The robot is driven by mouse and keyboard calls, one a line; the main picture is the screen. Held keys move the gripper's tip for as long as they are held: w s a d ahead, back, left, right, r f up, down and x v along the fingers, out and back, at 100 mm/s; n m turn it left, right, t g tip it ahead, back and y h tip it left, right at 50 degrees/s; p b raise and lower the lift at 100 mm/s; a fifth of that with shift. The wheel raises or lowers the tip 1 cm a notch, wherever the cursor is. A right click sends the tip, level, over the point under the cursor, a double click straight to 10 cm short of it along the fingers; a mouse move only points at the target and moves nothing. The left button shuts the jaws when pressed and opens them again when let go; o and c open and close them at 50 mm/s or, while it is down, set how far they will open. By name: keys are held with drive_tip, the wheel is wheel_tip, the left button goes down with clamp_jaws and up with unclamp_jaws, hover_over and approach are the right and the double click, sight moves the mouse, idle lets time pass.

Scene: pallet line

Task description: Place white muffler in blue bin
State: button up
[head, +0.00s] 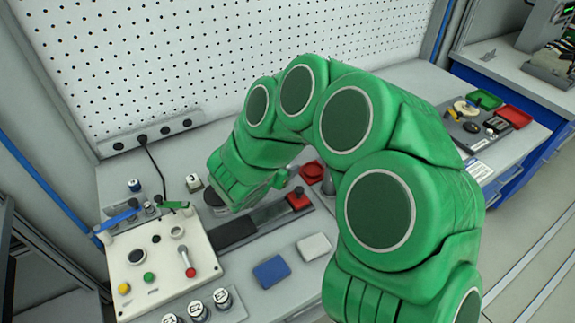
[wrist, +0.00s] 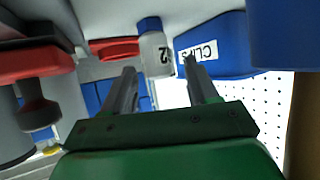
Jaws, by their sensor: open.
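My gripper (wrist: 162,82) is open in the wrist view, its two grey fingers apart. A pale container with a blue top (wrist: 155,50) shows beyond and between the fingertips; I cannot tell whether they touch it. A blue bin (wrist: 230,42) with a white "CLIPS" label is just right of it, partly behind the right finger. I cannot pick out the white muffler for certain in either view. In the head view my green arm reaches over the bench and hides its middle; the fingers cannot be made out there.
In the head view, a control box (head: 160,262) with buttons stands at the bench's left. A blue pad (head: 271,271) and a white pad (head: 314,246) lie near the front. A perforated wall (head: 200,60) closes the back.

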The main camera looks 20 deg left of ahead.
drive_tip(key=v, duration=0.9)
drive_tip(key=shift+s, duration=0.2)
drive_tip(key=shift+r, duration=0.1)
